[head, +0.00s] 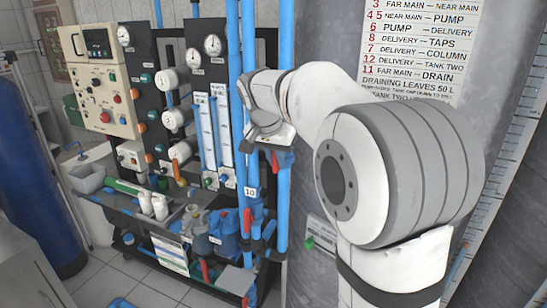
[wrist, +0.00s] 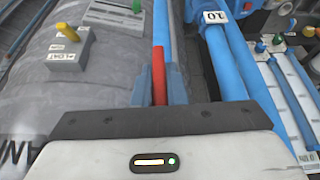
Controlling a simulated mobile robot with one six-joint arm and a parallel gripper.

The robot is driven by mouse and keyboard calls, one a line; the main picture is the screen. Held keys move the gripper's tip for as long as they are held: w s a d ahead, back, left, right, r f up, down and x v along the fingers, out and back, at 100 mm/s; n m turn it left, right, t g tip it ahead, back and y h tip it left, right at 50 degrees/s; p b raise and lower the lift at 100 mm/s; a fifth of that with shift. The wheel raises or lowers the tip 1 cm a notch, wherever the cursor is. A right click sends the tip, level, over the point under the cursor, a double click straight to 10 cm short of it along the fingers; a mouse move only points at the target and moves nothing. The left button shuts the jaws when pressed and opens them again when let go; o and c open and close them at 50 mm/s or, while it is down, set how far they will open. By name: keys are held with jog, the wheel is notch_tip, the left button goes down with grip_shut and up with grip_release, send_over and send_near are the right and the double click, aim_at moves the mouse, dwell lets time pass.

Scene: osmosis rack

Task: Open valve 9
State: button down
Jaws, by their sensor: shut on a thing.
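A red valve handle (wrist: 159,75) shows in the wrist view, lying lengthwise at a blue pipe. My gripper (wrist: 157,88) is shut on this handle, with a blue-grey part on each side of it. In the head view, my gripper (head: 274,146) is at the upper part of the right-hand blue pipe (head: 283,190), where a bit of red shows just below it. No number 9 can be read on this valve; its body is mostly hidden behind my gripper.
A tag reading 10 (head: 250,191) is on the neighbouring blue pipe, left of my gripper, and shows in the wrist view (wrist: 214,17). A large grey tank (head: 318,40) with a printed valve list (head: 420,45) stands close on the right. Gauges and flow tubes (head: 212,130) crowd the left.

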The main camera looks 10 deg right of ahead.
jog(key=c, duration=1.5)
grip_release()
jog(key=shift+w+r, duration=0.1)
jog(key=shift+o, duration=0.2)
jog(key=b+v, duration=0.1)
jog(key=v, duration=0.6)
jog(key=shift+a+r, duration=0.15)
jog(key=shift+r, duration=0.15)
jog(key=s+f+n+y, duration=0.1)
jog(key=s+f+n, duration=0.2)
jog(key=s+f, duration=0.6)
jog(key=s+d+f+n+y, duration=0.1)
jog(key=s+f+n, duration=0.3)
jog(key=s+f, duration=0.6)
jog(key=s, duration=0.8)
jog(key=shift+y, duration=0.4)
